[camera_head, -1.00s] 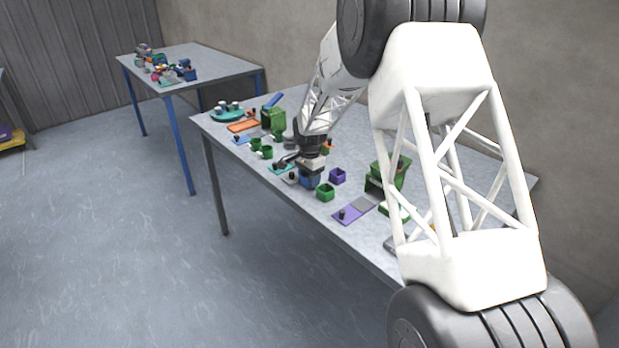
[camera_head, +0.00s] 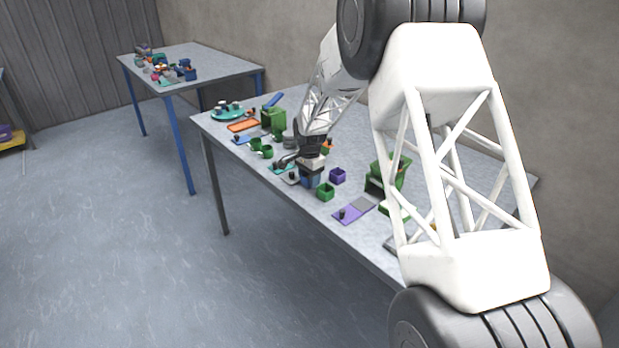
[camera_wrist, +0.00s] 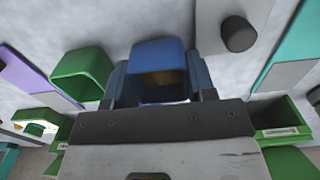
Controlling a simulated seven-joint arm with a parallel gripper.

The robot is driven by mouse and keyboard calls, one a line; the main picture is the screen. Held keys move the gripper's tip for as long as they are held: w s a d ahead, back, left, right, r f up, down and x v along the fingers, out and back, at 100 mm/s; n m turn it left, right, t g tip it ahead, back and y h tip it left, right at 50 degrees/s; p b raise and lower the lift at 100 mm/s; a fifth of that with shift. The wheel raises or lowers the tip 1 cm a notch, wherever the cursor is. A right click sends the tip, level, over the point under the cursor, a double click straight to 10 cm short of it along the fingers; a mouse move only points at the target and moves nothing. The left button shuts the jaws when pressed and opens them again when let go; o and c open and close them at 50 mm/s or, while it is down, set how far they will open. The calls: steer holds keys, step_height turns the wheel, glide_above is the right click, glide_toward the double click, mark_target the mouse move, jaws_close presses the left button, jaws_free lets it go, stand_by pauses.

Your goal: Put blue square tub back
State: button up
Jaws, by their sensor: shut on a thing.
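The blue square tub (camera_wrist: 158,66) is between the fingers of my gripper (camera_wrist: 160,82) in the wrist view, with its open mouth partly showing and a brownish patch inside. In the head view the blue tub (camera_head: 311,181) shows below my gripper (camera_head: 311,170), at the front part of the long table. My gripper is shut on the tub. I cannot tell whether the tub's base touches the table top.
A green square tub (camera_head: 325,191) and a purple tub (camera_head: 338,175) stand close to the right. A purple board (camera_head: 353,211) lies farther right, near a green box (camera_head: 387,176). Green cups (camera_head: 262,150) and a teal plate (camera_head: 228,113) are to the left. A grey piece with a dark knob (camera_wrist: 238,34) lies nearby.

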steer(key=shift+f, duration=0.5)
steer(key=o, duration=1.5)
steer(key=shift+c, duration=0.2)
steer(key=shift+r, duration=0.15)
steer(key=shift+r, duration=3.35)
